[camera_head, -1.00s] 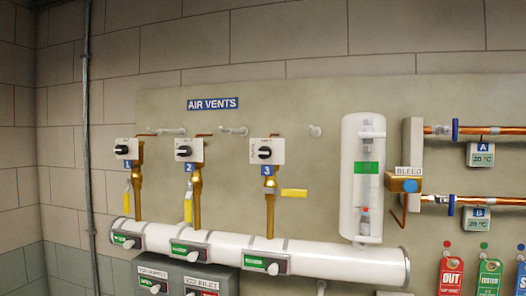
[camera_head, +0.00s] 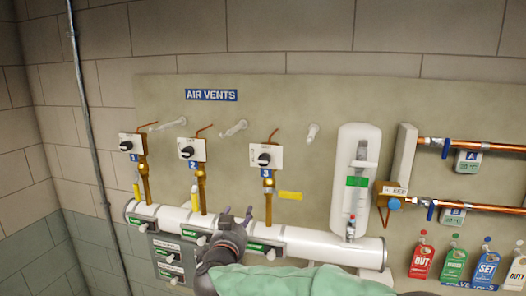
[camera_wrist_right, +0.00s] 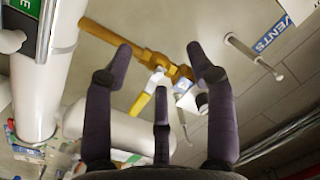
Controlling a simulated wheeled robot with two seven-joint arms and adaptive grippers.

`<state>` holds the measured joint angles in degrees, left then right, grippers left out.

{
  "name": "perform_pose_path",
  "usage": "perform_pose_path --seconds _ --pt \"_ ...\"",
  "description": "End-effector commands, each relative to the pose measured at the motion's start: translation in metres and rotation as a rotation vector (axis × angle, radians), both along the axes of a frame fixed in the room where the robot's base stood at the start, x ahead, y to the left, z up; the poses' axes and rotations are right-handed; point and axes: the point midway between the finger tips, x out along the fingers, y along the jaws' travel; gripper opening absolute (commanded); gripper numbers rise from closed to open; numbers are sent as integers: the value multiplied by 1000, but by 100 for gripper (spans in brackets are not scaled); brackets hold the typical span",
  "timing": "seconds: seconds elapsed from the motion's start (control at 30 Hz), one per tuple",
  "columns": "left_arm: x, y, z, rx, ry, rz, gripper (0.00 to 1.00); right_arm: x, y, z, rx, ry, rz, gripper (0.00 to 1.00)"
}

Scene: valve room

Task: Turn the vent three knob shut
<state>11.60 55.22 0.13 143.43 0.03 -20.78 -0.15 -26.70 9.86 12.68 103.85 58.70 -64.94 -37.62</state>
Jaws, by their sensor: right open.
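The vent three knob (camera_head: 264,158) is a black knob on a white plate, above the blue "3" tag (camera_head: 266,173). A brass valve pipe runs below it to the white manifold. Its yellow lever (camera_head: 290,195) points sideways to the right. My right gripper (camera_head: 237,215) is open and empty, in front of the manifold, below and left of the knob and apart from it. My left gripper is out of view.
Knobs for vent one (camera_head: 126,145) and vent two (camera_head: 187,152) stand to the left. The white manifold (camera_head: 310,242) runs along below. A white cylinder (camera_head: 357,200) stands to the right, then copper pipes (camera_head: 475,145) and hanging tags (camera_head: 453,265).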

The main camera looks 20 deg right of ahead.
Motion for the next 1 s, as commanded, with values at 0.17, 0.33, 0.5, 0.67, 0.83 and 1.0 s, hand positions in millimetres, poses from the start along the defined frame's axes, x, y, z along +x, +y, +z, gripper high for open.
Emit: perform_pose_path --seconds 0.17,0.33,0.5,0.67,0.83,1.0 --pt "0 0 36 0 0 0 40 -37 -13 113 88 -83 -105 56" --pt "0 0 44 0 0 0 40 -53 -21 142 128 -98 -146 56" --pt "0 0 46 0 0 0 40 -45 -28 144 132 -99 -153 56" --pt "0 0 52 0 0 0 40 -24 -43 144 129 -97 -153 56" --pt "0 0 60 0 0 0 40 1 -60 145 131 -99 -154 56" --pt "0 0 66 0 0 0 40 22 -74 144 130 -100 -152 56"
